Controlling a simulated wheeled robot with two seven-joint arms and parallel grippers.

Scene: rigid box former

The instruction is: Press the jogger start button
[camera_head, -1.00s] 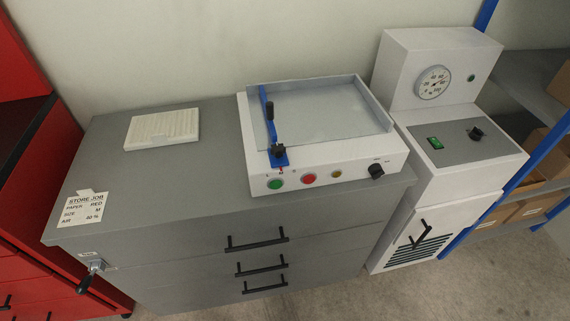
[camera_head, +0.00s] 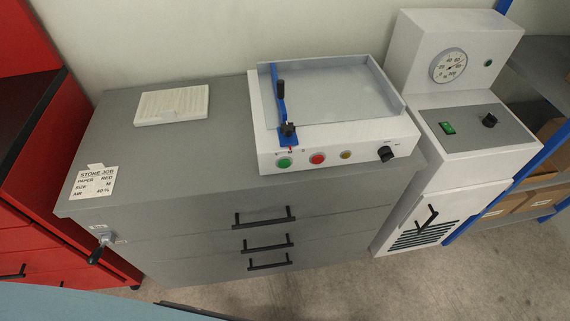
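The jogger (camera_head: 334,137) is a white box with a grey tilted tray (camera_head: 325,95), standing on the right part of a grey drawer cabinet. Its front panel has a green button (camera_head: 284,163), a red button (camera_head: 317,159), a small yellow lamp or button (camera_head: 346,155) and a black knob (camera_head: 385,154). A blue guide (camera_head: 278,100) with black knobs runs along the tray's left side. I cannot read which button is the start button. Neither of my grippers is in view.
A job card (camera_head: 94,182) and a white ribbed pad (camera_head: 172,105) lie on the grey cabinet (camera_head: 185,165). A crank handle (camera_head: 99,250) sticks out at its lower left. A white machine with a gauge (camera_head: 449,66) stands at right, a red cabinet (camera_head: 28,190) at left.

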